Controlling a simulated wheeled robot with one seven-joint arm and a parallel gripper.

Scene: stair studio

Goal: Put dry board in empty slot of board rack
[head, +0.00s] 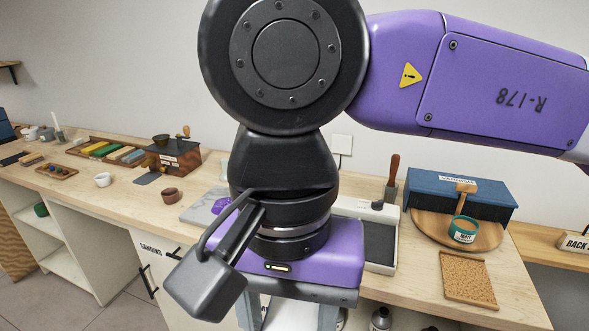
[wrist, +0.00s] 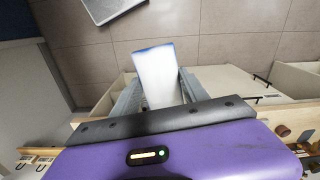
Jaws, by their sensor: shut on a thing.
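In the wrist view my gripper (wrist: 158,95) is shut on a white board (wrist: 157,72) with a blue far edge. The board sticks out beyond the fingers, above the floor and in front of the bench cabinets. In the head view my gripper (head: 285,312) points down at the bench's front, and its fingertips run off the bottom edge. I cannot make out a board rack or an empty slot in either view.
A long wooden bench (head: 130,185) runs along the wall. A grey flat thing (wrist: 108,8) lies at the top of the wrist view.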

